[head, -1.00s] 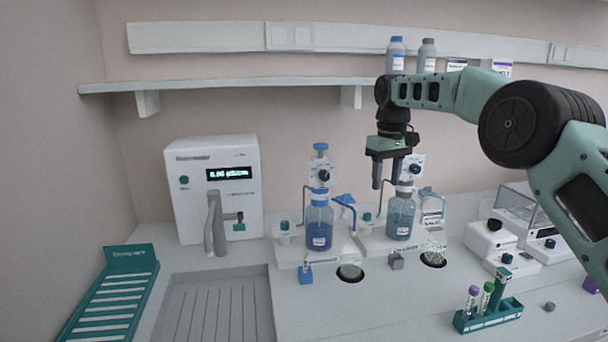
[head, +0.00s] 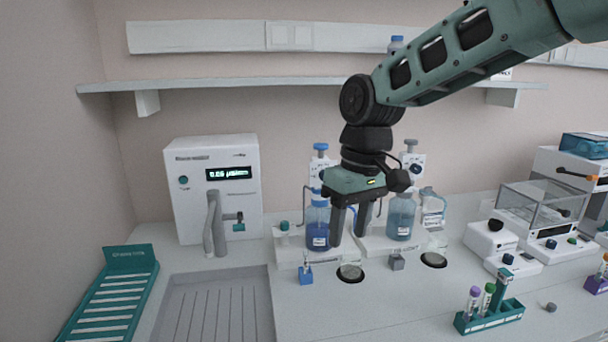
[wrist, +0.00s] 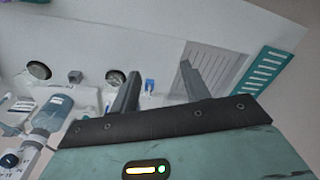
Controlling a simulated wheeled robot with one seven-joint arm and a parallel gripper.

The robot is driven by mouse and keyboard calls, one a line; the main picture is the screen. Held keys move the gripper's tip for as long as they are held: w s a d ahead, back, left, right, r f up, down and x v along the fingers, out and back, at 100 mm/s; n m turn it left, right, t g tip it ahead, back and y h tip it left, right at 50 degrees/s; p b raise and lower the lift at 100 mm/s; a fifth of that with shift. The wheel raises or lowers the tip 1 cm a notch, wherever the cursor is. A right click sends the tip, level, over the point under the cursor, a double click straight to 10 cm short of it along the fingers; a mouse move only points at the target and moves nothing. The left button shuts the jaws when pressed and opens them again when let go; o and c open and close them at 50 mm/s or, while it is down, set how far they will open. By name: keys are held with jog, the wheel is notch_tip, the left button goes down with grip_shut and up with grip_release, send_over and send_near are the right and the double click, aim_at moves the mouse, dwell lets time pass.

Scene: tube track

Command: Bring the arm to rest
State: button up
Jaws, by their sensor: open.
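My gripper (head: 349,240) hangs with its fingers pointing down in front of the two bottle dispensers in the head view. Its fingers are apart with nothing between them. In the wrist view my gripper (wrist: 158,82) also shows two spread, empty fingers, with the bench beyond. My arm reaches in from the upper right. The gripper partly hides the blue-liquid bottle (head: 317,228) and stands left of the paler bottle (head: 401,216).
A white water unit (head: 214,185) with a tap stands at the left, behind a ribbed sink (head: 215,310). A teal rack (head: 112,295) lies at far left. A tube rack (head: 490,315) and a balance (head: 540,210) are at right. A shelf (head: 250,84) runs above.

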jog(key=s+d+f, duration=0.2)
jog(key=s, duration=0.6)
jog(key=s+d+f, duration=0.2)
jog(key=s+f, duration=0.1)
jog(key=s, duration=0.5)
jog(key=s+d+f, duration=0.2)
jog(key=s, duration=0.7)
jog(key=shift+d+f+h, duration=0.25)
jog(key=shift+f+h, duration=0.05)
jog(key=shift+h, duration=0.1)
jog(key=shift+c, duration=0.3)
